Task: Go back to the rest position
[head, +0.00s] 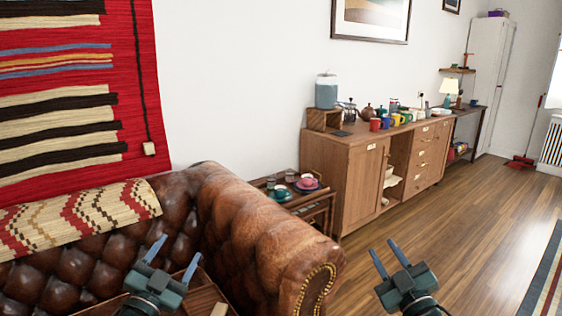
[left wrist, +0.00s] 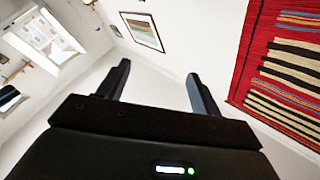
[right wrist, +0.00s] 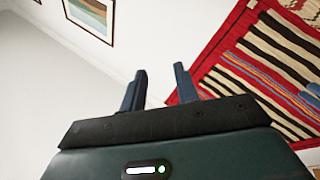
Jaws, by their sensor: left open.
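My left gripper (head: 172,261) is low in the head view, in front of the brown leather sofa. Its two fingers are apart with nothing between them, and it also shows in the left wrist view (left wrist: 158,92). My right gripper (head: 390,262) is low and right of centre in the head view, over the wooden floor. Its fingers are apart and empty, and it also shows in the right wrist view (right wrist: 160,90). Both wrist views look up at the white walls, a framed picture and the striped red wall rug.
The leather sofa (head: 262,230) fills the lower left, with a wooden surface (head: 205,298) in front. A side table (head: 318,207) with cups stands beyond its arm. A wooden sideboard (head: 357,190) with mugs stands along the wall.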

